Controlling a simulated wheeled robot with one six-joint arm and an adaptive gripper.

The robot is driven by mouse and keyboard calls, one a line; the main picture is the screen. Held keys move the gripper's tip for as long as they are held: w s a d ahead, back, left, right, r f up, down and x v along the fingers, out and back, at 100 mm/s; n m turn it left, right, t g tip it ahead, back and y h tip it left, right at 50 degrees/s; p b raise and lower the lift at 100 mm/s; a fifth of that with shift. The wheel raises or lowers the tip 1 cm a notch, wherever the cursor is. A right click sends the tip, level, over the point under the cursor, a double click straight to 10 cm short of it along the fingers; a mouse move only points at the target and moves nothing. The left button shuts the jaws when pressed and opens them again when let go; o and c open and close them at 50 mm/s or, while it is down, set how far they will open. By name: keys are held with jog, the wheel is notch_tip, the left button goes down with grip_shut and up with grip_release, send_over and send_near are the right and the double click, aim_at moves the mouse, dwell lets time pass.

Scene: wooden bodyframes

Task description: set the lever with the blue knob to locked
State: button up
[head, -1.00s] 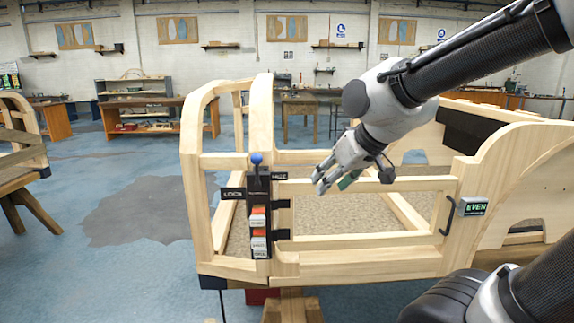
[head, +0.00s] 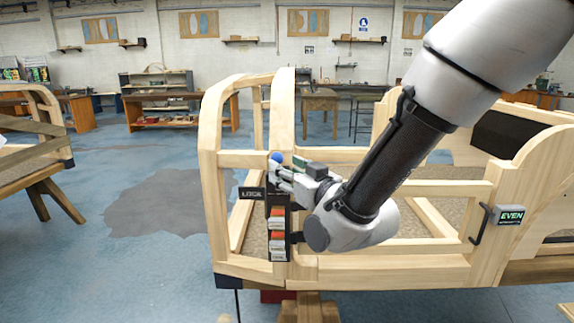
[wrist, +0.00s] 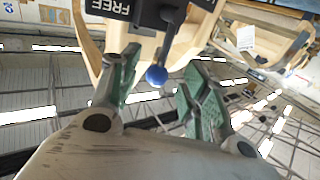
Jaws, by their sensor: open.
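The blue knob (head: 276,158) tops a lever on a dark panel (head: 278,253) fixed to the wooden bodyframe's post. A LOCK label (head: 251,193) sits left of the lever. In the wrist view a FREE label (wrist: 108,7) shows upside down, beside the lever's dark mount. My gripper (head: 282,172) is open at the knob, reaching in from the right. In the wrist view the blue knob (wrist: 156,76) lies between the two green-padded fingers (wrist: 155,88), with a gap on each side. My gripper hides part of the lever in the head view.
The wooden bodyframe (head: 235,268) surrounds the panel, with posts and rails close to my arm. An EVEN sign (head: 511,216) and a dark handle (head: 481,224) are at the right. Another frame on trestles (head: 40,187) stands left, with open floor between.

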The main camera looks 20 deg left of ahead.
jog(key=x, duration=0.5)
jog(key=shift+s, duration=0.1)
grip_shut()
